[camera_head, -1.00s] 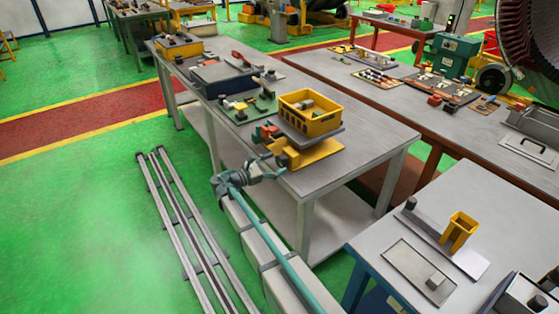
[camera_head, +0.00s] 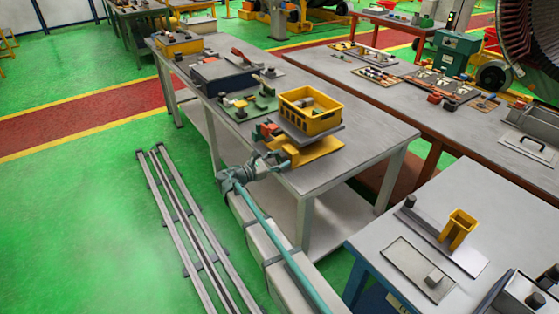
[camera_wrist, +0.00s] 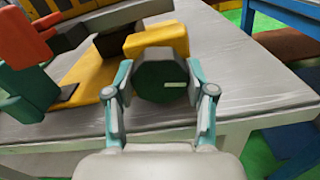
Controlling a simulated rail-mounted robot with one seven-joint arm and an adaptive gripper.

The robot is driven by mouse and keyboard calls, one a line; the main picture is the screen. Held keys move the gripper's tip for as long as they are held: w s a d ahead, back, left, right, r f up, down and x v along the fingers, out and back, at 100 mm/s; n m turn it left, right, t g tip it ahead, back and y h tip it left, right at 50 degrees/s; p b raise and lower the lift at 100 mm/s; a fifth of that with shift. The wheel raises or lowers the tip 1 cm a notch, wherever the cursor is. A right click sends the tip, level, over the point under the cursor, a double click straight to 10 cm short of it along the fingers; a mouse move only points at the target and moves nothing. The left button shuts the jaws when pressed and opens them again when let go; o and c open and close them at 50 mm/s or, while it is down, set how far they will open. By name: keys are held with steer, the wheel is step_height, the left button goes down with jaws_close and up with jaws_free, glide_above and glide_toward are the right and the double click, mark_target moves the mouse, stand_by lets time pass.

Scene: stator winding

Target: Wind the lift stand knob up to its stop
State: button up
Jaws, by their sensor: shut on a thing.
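The lift stand (camera_head: 318,152) has a yellow base on the near edge of the grey workbench, with a grey platform that bears a yellow crate (camera_head: 310,112). Its knob (camera_wrist: 160,82) is dark green and many-sided with a pale mark at right of centre, in front of a yellow block in the wrist view. My gripper (camera_wrist: 161,90) has one finger on each side of the knob and is shut on it. In the head view my gripper (camera_head: 281,160) reaches the stand's left side, where the knob is too small to make out.
A green board with small parts (camera_head: 248,107) lies left of the stand, and red and green blocks (camera_wrist: 28,60) stand close to it. The bench (camera_head: 375,140) is bare to the right of the stand. Floor rails (camera_head: 190,230) run left of my arm.

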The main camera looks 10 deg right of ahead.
steer(key=shift+f+m+b, duration=0.1)
steer(key=shift+m+b, duration=0.2)
steer(key=shift+b, duration=0.25)
steer(key=m+b, duration=0.3)
steer(key=b, duration=0.1)
steer(key=shift+f, duration=0.2)
steer(key=m+b, duration=0.3)
steer(key=b, duration=0.1)
steer(key=shift+r+m, duration=0.1)
steer(key=shift+m, duration=0.2)
steer(key=shift+r+m+b, duration=0.15)
steer(key=shift+m+b, duration=0.85)
steer(key=o, duration=1.2)
steer(key=shift+c, duration=0.2)
steer(key=shift+s+r+p, duration=0.1)
steer(key=shift+r+p, duration=0.05)
steer(key=shift+p, duration=0.3)
